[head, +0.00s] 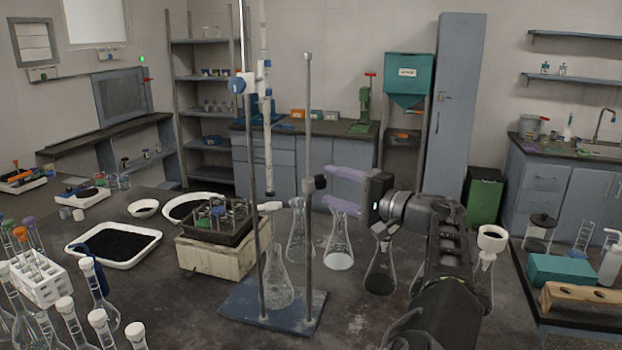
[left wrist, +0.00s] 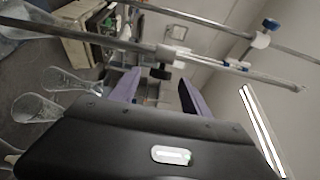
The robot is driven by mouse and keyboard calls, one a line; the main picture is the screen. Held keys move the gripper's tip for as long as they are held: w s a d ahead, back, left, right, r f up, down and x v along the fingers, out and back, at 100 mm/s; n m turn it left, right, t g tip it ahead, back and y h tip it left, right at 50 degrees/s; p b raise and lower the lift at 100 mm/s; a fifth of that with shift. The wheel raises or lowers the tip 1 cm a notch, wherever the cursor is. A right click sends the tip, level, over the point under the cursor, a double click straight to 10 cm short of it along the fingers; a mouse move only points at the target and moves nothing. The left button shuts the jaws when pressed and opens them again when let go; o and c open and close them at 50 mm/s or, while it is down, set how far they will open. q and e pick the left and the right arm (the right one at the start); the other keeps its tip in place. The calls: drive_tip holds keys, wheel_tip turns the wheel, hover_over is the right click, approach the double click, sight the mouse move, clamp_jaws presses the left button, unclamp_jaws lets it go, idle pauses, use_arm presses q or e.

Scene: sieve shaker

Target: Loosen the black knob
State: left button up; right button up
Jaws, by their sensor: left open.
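The black knob (head: 320,182) is a small dark piece on the right side of the front upright metal rod (head: 308,120). In the left wrist view the knob (left wrist: 160,73) shows beside the rod (left wrist: 100,42). My left gripper (head: 332,190) has two purple fingers, open and pointing left at the knob, one higher and one lower. In the left wrist view my left gripper (left wrist: 159,78) has the knob framed between its fingertips, with nothing clamped. Whether either finger touches it cannot be told. My right gripper is not in view.
A blue base plate (head: 236,300) carries the rods and a clear flask (head: 278,280). A pale box (head: 205,258) with a dark tray is left of the stand. A second rod with blue clamps (head: 237,85) stands close behind.

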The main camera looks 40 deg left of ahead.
use_arm(q)
drive_tip(key=a, duration=0.2)
drive_tip(key=a+p, duration=0.1)
drive_tip(key=a, duration=0.4)
drive_tip(key=shift+w, duration=0.25)
clamp_jaws()
idle(0.3)
